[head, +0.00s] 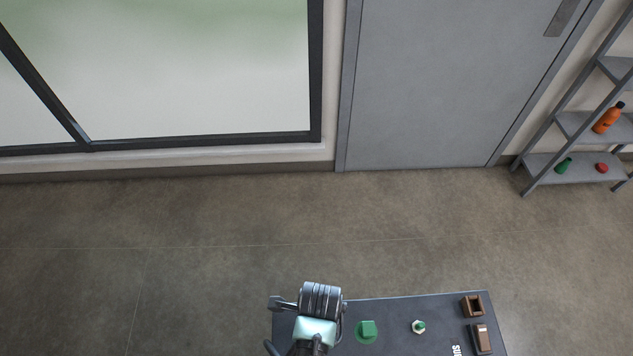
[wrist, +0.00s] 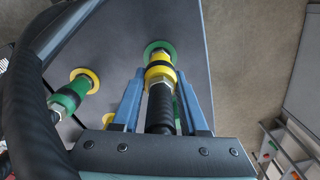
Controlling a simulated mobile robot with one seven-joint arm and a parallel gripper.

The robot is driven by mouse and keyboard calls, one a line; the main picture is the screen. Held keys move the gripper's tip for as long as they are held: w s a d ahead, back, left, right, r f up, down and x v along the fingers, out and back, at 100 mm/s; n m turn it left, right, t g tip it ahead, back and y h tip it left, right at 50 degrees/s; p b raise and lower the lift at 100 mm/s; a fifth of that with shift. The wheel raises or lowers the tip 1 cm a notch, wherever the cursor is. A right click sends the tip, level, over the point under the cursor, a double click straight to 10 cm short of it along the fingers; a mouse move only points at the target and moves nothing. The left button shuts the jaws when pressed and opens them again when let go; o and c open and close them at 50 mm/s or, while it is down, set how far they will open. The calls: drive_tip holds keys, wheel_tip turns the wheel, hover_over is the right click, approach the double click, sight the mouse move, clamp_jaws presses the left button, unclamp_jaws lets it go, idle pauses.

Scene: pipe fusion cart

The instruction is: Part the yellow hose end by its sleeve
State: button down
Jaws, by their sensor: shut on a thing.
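The yellow hose end (wrist: 159,72) is in the middle of the wrist view, with a yellow sleeve, a dark band and a black ribbed hose (wrist: 160,108) running back from it. Its front meets a port with a green ring (wrist: 160,47) on the grey panel (wrist: 125,35). My gripper (wrist: 160,82) has its two blue-grey fingers on either side of the hose end and is shut on it. I cannot tell how deep the end sits in the port. In the head view my own arm hides the hose end and the fingers.
A green hose end (wrist: 68,99) sits at a yellow-ringed port (wrist: 86,76) to the left. A thick black cable crosses the wrist view's left side.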

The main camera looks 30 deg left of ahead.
drive_tip(key=shift+r+p, duration=2.45)
drive_tip(key=shift+r, duration=0.05)
drive_tip(key=shift+r, duration=0.1)
wheel_tip(320, 180, up, 9)
drive_tip(key=p, duration=0.9)
drive_tip(key=shift+p, duration=0.35)
drive_tip(key=shift+f, duration=0.2)
